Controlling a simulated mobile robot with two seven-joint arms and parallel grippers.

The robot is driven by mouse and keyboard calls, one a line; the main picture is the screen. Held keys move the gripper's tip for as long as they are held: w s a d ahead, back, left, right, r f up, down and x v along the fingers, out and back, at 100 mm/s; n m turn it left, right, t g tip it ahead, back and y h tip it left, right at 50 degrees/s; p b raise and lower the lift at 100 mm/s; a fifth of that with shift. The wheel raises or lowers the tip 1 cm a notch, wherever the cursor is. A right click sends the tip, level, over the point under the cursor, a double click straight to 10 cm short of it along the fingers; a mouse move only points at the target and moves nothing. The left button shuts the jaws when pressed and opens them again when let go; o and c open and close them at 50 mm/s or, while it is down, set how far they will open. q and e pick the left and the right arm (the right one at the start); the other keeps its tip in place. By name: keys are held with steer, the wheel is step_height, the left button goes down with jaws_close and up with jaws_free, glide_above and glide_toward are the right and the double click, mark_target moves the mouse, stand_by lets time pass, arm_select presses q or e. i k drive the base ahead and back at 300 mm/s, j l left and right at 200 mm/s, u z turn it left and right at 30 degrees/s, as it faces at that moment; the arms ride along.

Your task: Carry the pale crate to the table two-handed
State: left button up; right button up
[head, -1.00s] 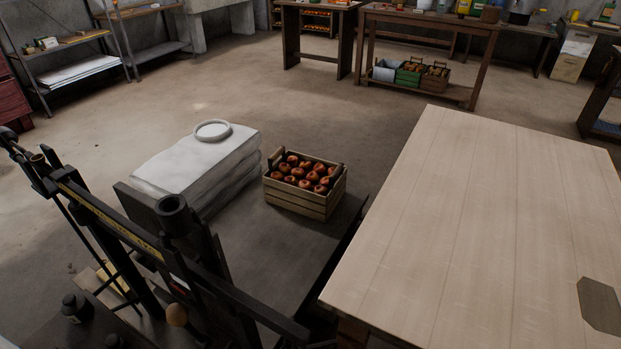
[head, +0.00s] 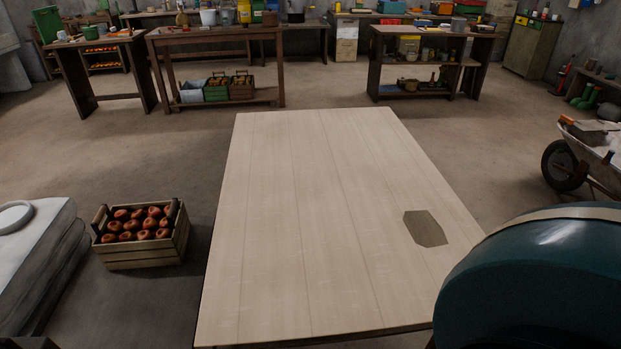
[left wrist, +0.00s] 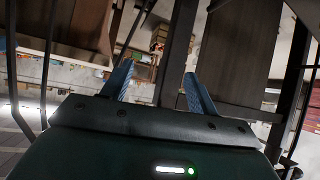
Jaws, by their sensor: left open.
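The pale wooden crate (head: 140,257) is filled with red-orange fruit and stands upright on a dark platform (head: 148,312), left of the table in the head view. The pale plank-topped table (head: 300,220) fills the middle of that view. A gap of dark platform shows between crate and table. My left gripper (left wrist: 158,84) shows only in the left wrist view, with its two blue fingers apart and nothing between them. Neither gripper is at the crate in the head view. My right gripper is out of sight.
White stacked sacks (head: 35,255) with a pale ring (head: 14,216) on top lie left of the crate. A dark patch (head: 425,228) lies on the table's right side; the rest of its top is bare. A wheelbarrow (head: 588,160) stands at right. Workbenches line the back.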

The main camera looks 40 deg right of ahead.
mark_target(320, 127)
steer(key=k+l+u, duration=0.3)
steer(key=k+l, duration=0.4)
steer(key=l, duration=0.15)
steer(key=k+l+u, duration=0.3)
steer(key=k+l, duration=0.3)
steer(key=l, duration=0.35)
steer(key=k+l+u, duration=0.25)
steer(key=k+l, duration=0.45)
steer(key=k+l+u, duration=0.1)
steer(key=l, duration=0.3)
steer(key=k+l+u, duration=0.1)
steer(key=l, duration=0.25)
steer(key=k+l+u, duration=0.1)
steer(key=l, duration=0.3)
steer(key=k+l+u, duration=0.1)
steer(key=l+u, duration=0.2)
steer(key=l, duration=0.8)
steer(key=l+u, duration=0.1)
steer(key=l, duration=0.45)
steer(key=i+l+u, duration=0.15)
steer(key=l, duration=0.45)
